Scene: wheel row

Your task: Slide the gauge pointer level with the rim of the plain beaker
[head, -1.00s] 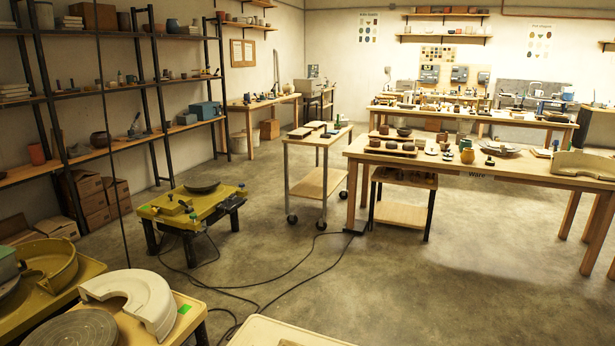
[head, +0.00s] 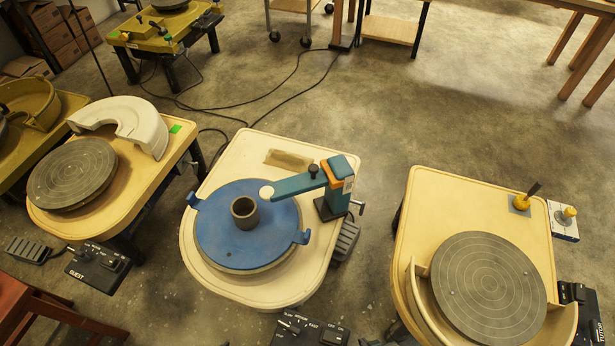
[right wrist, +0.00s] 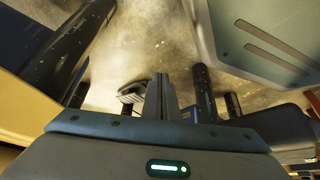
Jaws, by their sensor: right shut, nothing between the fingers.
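A dark grey, plain-looking beaker (head: 243,212) stands upright on a blue round bat (head: 225,240) on the middle wheel. The gauge (head: 341,172) is a blue post on a dark base, right of the bat. Its blue pointer (head: 295,185) with a pale round tip reaches left from an orange collar towards the beaker. From this high angle I cannot tell the pointer's height against the rim. A black knob (head: 313,170) sits on the pointer. My right gripper (right wrist: 161,85) is shut and empty in the right wrist view, away from the gauge. My left gripper is not in view.
The middle wheel's cream table (head: 215,278) carries a tan block (head: 288,159). A wheel with a grey head (head: 488,285) stands right, another with a white splash pan (head: 128,119) left. Control boxes and pedals lie around them. Cables cross the open floor behind.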

